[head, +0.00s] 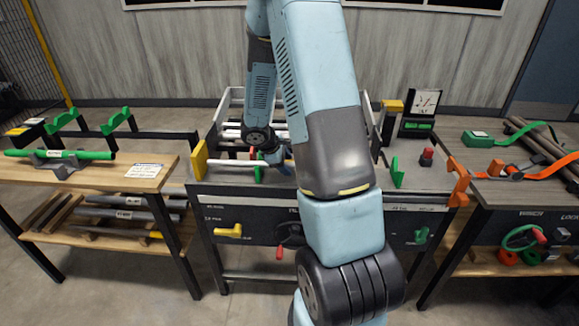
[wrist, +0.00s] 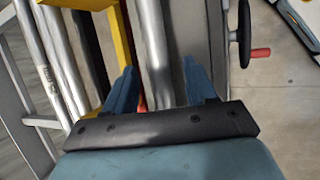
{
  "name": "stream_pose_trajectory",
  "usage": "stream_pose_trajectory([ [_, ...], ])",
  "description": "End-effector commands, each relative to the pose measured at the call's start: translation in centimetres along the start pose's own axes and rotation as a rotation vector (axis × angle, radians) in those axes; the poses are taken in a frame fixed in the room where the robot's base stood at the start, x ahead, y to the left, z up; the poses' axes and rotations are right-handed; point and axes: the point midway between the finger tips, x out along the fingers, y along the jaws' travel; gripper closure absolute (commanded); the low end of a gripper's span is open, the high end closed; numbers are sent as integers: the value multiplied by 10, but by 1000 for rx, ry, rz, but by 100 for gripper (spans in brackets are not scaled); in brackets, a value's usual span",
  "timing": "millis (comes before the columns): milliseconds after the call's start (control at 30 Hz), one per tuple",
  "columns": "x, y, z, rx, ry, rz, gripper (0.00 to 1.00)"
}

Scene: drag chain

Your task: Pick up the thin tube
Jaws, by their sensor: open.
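A pale slender tube (head: 230,163) lies across the middle bench, from a yellow end plate toward the right, partly hidden by my arm. In the wrist view a silver tube (wrist: 155,45) runs between the blue fingers of my gripper (wrist: 160,88), which are apart with a gap on both sides. In the head view my gripper (head: 275,156) is low at this tube, mostly hidden behind my arm. I cannot tell whether the fingers touch the tube. More silver tubes (wrist: 62,62) lie to the left in the wrist view. No label shows which is the thin one.
A yellow end plate (head: 199,160) and a green bracket (head: 397,173) stand on the bench. A rack of tubes lies behind. A green tube (head: 60,154) rests on the left table. A black handwheel (wrist: 240,35) with a red knob projects at the bench front.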

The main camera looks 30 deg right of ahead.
Motion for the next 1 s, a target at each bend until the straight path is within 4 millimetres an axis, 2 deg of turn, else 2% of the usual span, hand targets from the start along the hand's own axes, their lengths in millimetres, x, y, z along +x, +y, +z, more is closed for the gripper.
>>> stream_pose_trajectory([
  [67, 0, 0, 0, 0, 0, 0, 47],
  [600, 0, 0, 1, 1, -1, -1, 99],
  [1000, 0, 0, 1, 2, -1, 0, 100],
])
